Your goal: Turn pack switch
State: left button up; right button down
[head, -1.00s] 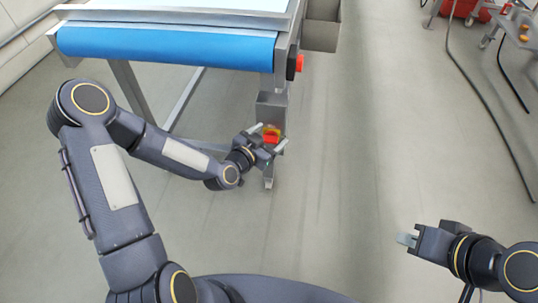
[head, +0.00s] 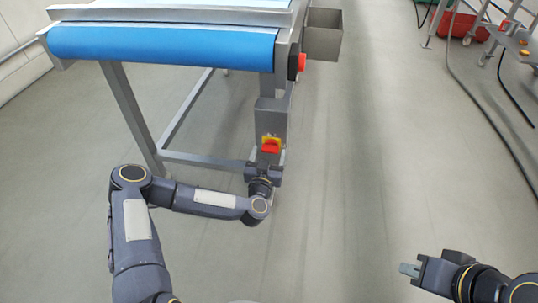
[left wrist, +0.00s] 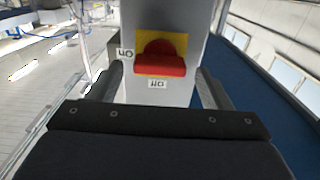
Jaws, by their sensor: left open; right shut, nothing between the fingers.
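The pack switch is a red handle on a yellow plate (head: 271,145), on the grey box at the conveyor's near right leg. In the left wrist view the red handle (left wrist: 160,66) lies crosswise, with an "on" label to its left and an "off" label below, both upside down. My left gripper (head: 266,162) is open just in front of the switch, its body below it in the head view. In the left wrist view its fingers stand either side of the handle, with gaps; I cannot tell contact. My right gripper (head: 404,269) is shut and empty, far right of the switch.
The conveyor with a blue belt (head: 165,47) stands above and behind the switch. A red button (head: 301,62) and a grey bin (head: 323,35) are on its right side. A red tub (head: 468,29) and a cable are at far right. The floor between is clear.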

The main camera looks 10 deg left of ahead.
pick_arm(q)
jog(key=shift+w, duration=0.55)
jog(key=shift+c, duration=0.3)
jog(key=c, duration=0.9)
